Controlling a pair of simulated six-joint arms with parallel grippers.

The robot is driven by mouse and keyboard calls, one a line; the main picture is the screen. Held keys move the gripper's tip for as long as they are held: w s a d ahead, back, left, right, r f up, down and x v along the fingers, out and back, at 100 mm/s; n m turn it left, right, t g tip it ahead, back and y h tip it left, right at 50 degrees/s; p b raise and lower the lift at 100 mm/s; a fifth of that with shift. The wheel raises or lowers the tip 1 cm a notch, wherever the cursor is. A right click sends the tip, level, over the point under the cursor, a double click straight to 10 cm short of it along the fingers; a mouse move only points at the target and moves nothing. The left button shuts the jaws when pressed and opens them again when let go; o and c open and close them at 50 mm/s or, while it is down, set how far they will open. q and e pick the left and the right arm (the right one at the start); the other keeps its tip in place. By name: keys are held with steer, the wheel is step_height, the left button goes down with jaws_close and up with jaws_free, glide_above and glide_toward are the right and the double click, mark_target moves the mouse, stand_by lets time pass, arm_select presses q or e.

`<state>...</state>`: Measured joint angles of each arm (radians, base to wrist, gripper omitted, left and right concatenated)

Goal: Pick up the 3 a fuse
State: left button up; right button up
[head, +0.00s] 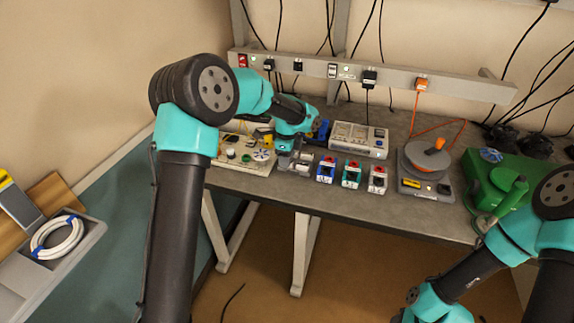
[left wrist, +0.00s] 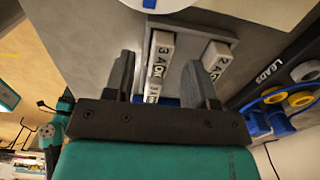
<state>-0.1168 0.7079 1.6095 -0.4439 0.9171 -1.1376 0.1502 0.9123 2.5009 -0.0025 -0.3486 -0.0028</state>
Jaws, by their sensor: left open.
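The 3 A fuse (left wrist: 160,58) is a small pale block marked "3 A OK" in the left wrist view. It lies in a grey holder (left wrist: 184,42), beside a second pale block (left wrist: 215,57) with another label, partly hidden by a finger. My left gripper (left wrist: 163,62) is open, and its two dark fingers appear on either side of the 3 A fuse with gaps between. I cannot tell how far above it they are. In the head view my left gripper (head: 289,156) is over the small grey holder on the bench, and the fuse cannot be made out there. My right gripper is not seen.
Blue, teal and grey small units (head: 351,174) stand right of the holder. A white meter box (head: 357,139) is behind, and a circuit board (head: 240,160) is left. A dark leads rack (left wrist: 275,80) stands close at the right in the wrist view.

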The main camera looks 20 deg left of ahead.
arm_select(q)
steer(key=shift+f, duration=0.75)
steer(key=shift+c, duration=0.3)
jaws_close()
